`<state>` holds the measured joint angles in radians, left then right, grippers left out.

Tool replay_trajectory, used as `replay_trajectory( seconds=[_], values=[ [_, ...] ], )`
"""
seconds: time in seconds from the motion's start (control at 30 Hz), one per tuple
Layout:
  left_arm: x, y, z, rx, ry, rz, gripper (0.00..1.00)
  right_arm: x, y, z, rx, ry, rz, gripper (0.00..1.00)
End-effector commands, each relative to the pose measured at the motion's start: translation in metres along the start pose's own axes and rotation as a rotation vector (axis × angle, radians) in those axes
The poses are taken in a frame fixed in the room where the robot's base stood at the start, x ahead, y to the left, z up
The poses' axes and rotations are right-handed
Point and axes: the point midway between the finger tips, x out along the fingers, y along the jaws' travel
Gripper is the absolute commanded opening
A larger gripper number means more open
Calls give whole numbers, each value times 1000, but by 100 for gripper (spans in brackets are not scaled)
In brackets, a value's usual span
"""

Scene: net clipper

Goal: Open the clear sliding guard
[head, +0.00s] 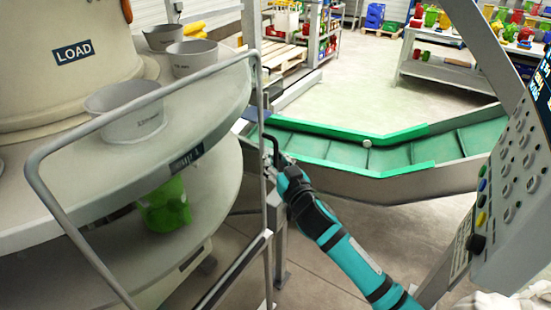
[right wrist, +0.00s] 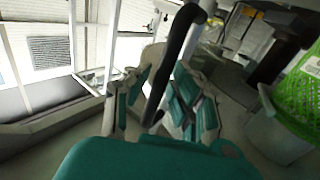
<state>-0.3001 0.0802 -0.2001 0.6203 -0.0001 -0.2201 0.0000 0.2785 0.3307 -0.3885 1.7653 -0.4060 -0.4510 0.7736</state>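The clear sliding guard (head: 150,98) is a see-through panel in a grey metal tube frame. It stands in front of the round two-level carousel at the left of the head view. A black handle (head: 271,135) sticks out at its right edge; the handle also shows as a dark bar in the right wrist view (right wrist: 178,48). My right gripper (head: 272,162) is at this handle. In the right wrist view its teal fingers (right wrist: 160,95) lie on both sides of the bar and look closed on it. My left gripper is out of view.
The carousel carries grey cups (head: 124,110) above and a green part (head: 165,207) below. A green conveyor (head: 390,155) lies behind my right arm. A control panel (head: 515,190) stands at the right. The floor between conveyor and back shelves is free.

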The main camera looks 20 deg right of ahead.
Motion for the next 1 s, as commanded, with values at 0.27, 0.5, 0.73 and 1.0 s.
replay_trajectory(
  seconds=[0.27, 0.5, 0.73, 1.0],
  values=[
    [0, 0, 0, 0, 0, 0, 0, 0, 0, 0, 0, 0, 0, 10],
    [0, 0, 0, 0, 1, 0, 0, 0, 0, 0, 0, 0, 0, 0],
    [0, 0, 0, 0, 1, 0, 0, 0, 0, 0, 0, 0, 0, 0],
    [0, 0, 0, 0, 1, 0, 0, -1, 0, 1, 1, -2, 0, 0]
  ],
)
